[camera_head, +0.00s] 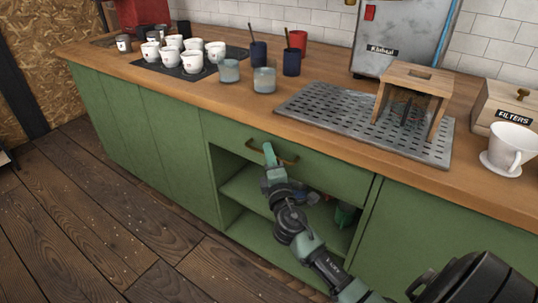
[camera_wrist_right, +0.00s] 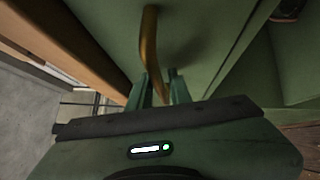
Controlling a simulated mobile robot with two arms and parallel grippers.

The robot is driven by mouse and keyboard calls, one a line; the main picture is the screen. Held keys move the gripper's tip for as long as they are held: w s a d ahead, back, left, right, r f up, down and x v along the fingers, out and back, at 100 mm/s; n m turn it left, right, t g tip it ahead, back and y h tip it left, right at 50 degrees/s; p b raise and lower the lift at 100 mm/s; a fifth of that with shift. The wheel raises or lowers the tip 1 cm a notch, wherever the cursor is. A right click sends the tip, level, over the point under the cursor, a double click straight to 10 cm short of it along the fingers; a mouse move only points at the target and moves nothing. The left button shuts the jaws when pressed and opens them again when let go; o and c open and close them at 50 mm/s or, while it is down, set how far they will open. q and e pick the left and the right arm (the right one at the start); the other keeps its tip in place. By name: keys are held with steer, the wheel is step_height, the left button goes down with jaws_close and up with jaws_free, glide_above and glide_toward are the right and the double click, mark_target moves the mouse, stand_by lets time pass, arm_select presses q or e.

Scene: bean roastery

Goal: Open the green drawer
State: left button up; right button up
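The green drawer (camera_head: 335,172) sits under the wooden counter and its front looks flush with the cabinet, so it is closed. It has a curved brass handle (camera_head: 288,158), which also shows in the wrist view (camera_wrist_right: 149,45). My left gripper is not in view.
Open green shelves (camera_head: 250,188) lie below the drawer, with dark items inside. The wooden counter (camera_head: 215,97) above carries cups, tumblers, a metal drip tray (camera_head: 335,112), a grinder (camera_head: 400,40), a filter box (camera_head: 495,98) and a white dripper (camera_head: 508,145). The floor in front at left is clear.

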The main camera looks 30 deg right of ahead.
jaws_close()
stand_by(1.4)
